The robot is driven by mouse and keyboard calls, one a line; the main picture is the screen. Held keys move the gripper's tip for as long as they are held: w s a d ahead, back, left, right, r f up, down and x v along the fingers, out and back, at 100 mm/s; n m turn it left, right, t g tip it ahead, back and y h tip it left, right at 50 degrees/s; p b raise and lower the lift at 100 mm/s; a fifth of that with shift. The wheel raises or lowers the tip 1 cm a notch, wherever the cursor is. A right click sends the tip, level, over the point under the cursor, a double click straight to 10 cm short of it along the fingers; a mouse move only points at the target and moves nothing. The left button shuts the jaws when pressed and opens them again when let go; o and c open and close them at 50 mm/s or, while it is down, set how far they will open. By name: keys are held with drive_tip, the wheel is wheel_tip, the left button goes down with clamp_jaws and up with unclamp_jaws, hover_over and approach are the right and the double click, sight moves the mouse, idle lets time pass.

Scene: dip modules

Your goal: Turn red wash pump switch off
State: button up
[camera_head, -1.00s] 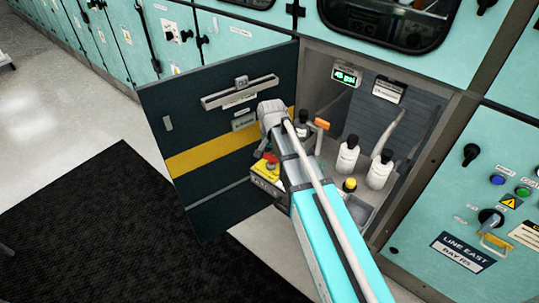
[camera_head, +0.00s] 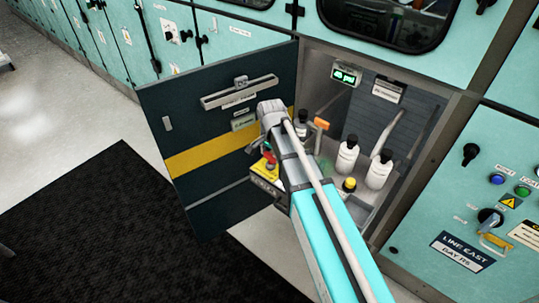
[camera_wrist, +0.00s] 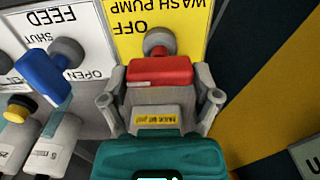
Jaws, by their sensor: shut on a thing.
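The red wash pump switch (camera_wrist: 160,70) shows in the wrist view as a red handle on a grey round knob. Its yellow plate (camera_wrist: 190,22) reads "WASH PUMP" and "OFF", upside down in this view. The red handle lies crosswise in the picture. My gripper (camera_wrist: 161,97) is shut on it, with a grey finger at each side. In the head view my arm hides most of the switch, and a bit of the yellow plate (camera_head: 265,172) shows by my gripper (camera_head: 266,150).
A blue feed handle (camera_wrist: 42,77) stands beside the switch. White bottles (camera_head: 347,156) and a yellow-capped bottle (camera_head: 349,185) stand in the open cabinet. The dark open door (camera_head: 205,120) is close on the left. An orange handle (camera_head: 321,124) is behind my wrist.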

drive_tip(key=o, duration=1)
drive_tip(key=shift+s+a, duration=0.1)
drive_tip(key=shift+c, duration=0.2)
drive_tip(key=shift+r, duration=0.2)
